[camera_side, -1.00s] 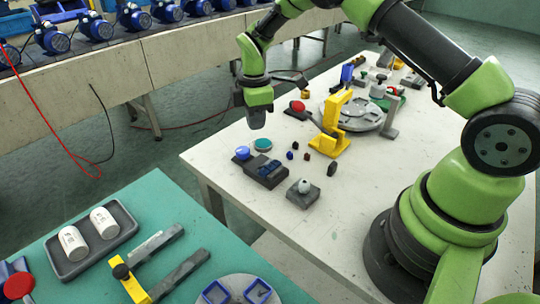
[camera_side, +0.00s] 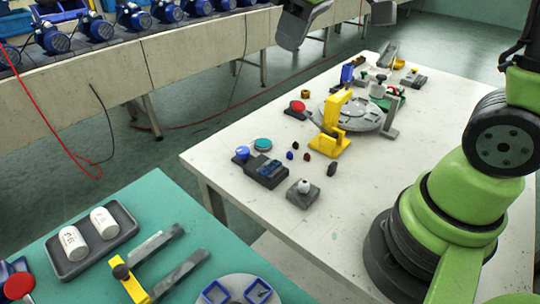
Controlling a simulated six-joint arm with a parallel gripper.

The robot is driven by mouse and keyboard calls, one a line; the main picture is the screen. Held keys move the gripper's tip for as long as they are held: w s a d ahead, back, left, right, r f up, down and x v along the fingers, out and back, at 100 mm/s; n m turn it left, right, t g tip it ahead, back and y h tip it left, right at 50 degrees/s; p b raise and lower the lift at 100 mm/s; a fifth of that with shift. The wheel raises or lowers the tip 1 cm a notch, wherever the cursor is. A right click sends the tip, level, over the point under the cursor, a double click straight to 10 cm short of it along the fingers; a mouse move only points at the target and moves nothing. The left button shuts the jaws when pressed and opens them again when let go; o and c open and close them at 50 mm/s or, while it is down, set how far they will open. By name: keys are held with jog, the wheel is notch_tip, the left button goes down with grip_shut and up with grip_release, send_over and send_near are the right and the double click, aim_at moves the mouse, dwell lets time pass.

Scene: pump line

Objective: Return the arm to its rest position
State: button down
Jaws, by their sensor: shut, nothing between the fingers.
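My gripper (camera_side: 291,38) shows only in part at the top edge of the side view, a dark grey end high above the far edge of the white table (camera_side: 240,140). It is shut and empty, and it touches nothing. My green arm rises from its dark base at the right of the table, and its upper links run out of the picture at the top.
On the white table stand a yellow clamp (camera_side: 335,125) by a round grey plate (camera_side: 368,112), a red button (camera_side: 298,107), a dark block with blue parts (camera_side: 266,170) and several small pieces. A teal table (camera_side: 150,200) holds a grey tray (camera_side: 122,240). A conveyor (camera_side: 190,55) carries blue pumps.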

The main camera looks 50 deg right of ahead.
jog(key=s+a+r+m+t, duration=0.1)
jog(key=s+m, duration=0.2)
jog(key=s, duration=0.4)
jog(key=s+a+r+m+t+y, duration=0.1)
jog(key=s+m+t, duration=0.1)
jog(key=s, duration=0.5)
jog(key=shift+m, duration=0.9)
